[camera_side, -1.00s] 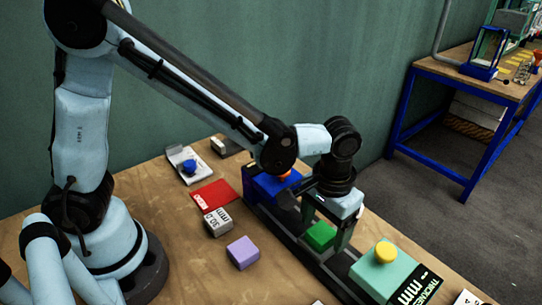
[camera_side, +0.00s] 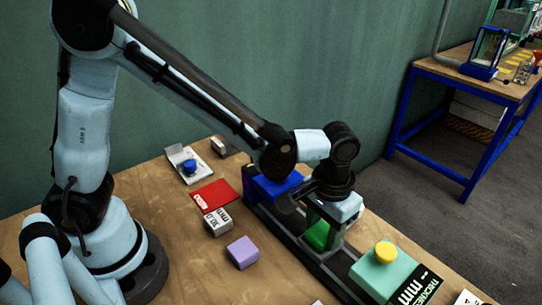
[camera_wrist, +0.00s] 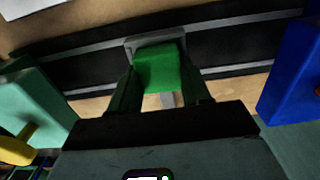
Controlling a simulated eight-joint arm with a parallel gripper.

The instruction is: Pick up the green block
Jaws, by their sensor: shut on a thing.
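The green block (camera_side: 316,236) is between the fingers of my gripper (camera_side: 322,238) in the side view, at the dark rail of the press. In the wrist view the green block (camera_wrist: 160,68) sits between the two fingertips of my gripper (camera_wrist: 160,85), with a grey plate edge just beyond it. My gripper is shut on the block. The fingers partly hide the block in the side view. I cannot tell whether its underside touches the rail.
A blue press jaw (camera_side: 270,187) stands behind my gripper, and a teal unit with a yellow knob (camera_side: 385,252) stands at the front right. A purple block (camera_side: 242,252), a white display block (camera_side: 217,222) and a red card (camera_side: 214,195) lie left of the rail.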

